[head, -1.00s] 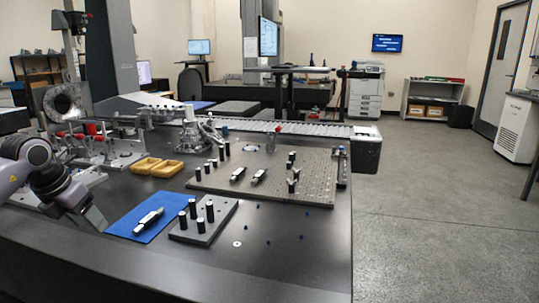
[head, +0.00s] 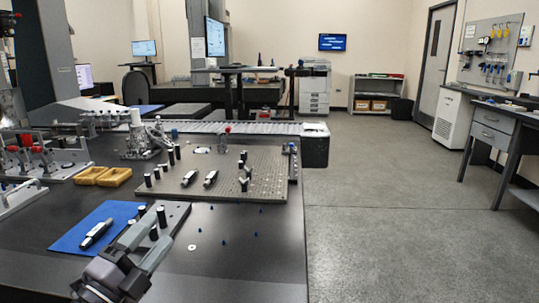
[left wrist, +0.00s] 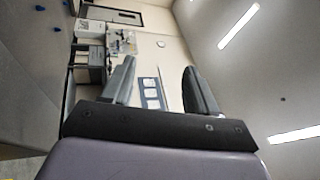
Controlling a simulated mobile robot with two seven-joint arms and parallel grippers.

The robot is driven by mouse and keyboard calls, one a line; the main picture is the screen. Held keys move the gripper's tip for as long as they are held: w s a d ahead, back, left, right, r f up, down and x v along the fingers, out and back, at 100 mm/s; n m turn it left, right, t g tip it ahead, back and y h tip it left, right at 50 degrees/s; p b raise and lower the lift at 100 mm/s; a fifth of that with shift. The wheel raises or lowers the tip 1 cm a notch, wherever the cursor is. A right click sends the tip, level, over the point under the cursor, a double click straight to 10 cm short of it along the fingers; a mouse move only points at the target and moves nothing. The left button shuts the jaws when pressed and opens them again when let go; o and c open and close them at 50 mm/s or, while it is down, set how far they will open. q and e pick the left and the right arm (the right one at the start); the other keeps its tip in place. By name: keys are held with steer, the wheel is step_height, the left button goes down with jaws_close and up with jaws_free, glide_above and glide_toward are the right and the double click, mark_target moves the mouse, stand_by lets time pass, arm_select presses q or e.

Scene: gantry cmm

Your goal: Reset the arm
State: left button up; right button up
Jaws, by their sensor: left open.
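My left gripper (head: 150,238) is in the lower left of the head view, over the front part of the dark table. Its two fingers are apart and nothing is between them. My right gripper is not in view.
A blue mat (head: 75,236) with a black-and-white tool (head: 97,233) lies left of the gripper. Yellow trays (head: 103,176) and a perforated plate (head: 235,180) are farther back. Small blue pieces are scattered on the table. Open floor (head: 400,240) lies right.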

arm_select(q)
steer(key=s+a+f+n+g+y, duration=0.3)
steer(key=s+f+n+y, duration=0.1)
steer(key=f+n+y, duration=0.3)
steer(key=s+a+f+n+g+y, duration=0.2)
steer(key=s+a+f+n+y, duration=0.15)
steer(key=f+n, duration=0.45)
steer(key=s+d+f+n+g+h, duration=0.1)
steer(key=s+f+n+g, duration=0.2)
steer(key=s, duration=0.4)
steer(key=s+d+f+g, duration=0.2)
steer(key=s+f+g, duration=0.2)
steer(key=s, duration=0.3)
steer(key=s+d+f+n+g+h, duration=0.1)
steer(key=s+f+n+g, duration=0.2)
steer(key=s, duration=0.4)
steer(key=w+d+f+m+t+h, duration=0.1)
steer(key=w+d+f+t+h, duration=0.1)
steer(key=w+d+f+t, duration=0.4)
step_height(320, 180, up, 14)
steer(key=a+p, duration=0.2)
steer(key=p, duration=1.5)
steer(key=shift+a+r+p, duration=0.15)
steer(key=shift+a+p, duration=0.2)
steer(key=shift+a, duration=0.05)
steer(key=shift+w, duration=0.15)
